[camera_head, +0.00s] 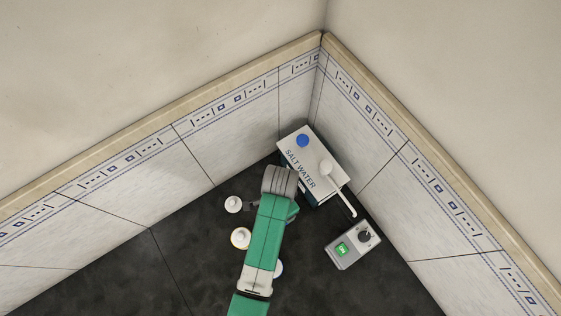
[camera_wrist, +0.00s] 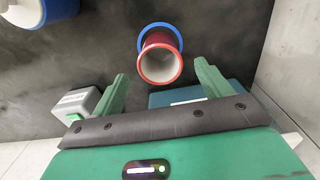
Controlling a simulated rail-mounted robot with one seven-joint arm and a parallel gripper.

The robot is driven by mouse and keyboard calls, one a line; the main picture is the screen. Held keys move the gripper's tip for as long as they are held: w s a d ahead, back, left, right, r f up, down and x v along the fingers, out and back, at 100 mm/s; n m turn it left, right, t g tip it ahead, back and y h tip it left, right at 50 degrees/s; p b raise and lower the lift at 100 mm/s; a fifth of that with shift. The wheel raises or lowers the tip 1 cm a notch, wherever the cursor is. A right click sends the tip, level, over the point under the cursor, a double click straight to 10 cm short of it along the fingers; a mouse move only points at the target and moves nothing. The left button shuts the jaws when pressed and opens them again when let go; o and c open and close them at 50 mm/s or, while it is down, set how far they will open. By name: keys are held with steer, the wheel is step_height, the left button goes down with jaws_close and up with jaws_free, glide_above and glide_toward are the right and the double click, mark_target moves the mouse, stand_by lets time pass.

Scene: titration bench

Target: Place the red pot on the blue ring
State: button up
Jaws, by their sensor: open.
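In the wrist view the red pot (camera_wrist: 161,64) has a red outside and a white inside. It is tilted in the picture, its open mouth toward the camera. The blue ring (camera_wrist: 146,30) shows around the pot's far end; the pot appears to stand on it, though the exact contact is hidden. My gripper (camera_wrist: 160,71) is open, with a green finger on each side of the pot and a visible gap to both.
A salt water box (camera_head: 307,163) with a blue knob and white spout stands in the corner. A grey device (camera_head: 352,246) with a green button is right of it. White round items (camera_head: 233,204) stand left of my arm. A blue-and-white round object (camera_wrist: 40,10) is upper left in the wrist view.

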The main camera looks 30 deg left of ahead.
step_height(320, 180, up, 4)
steer(key=shift+r, duration=0.2)
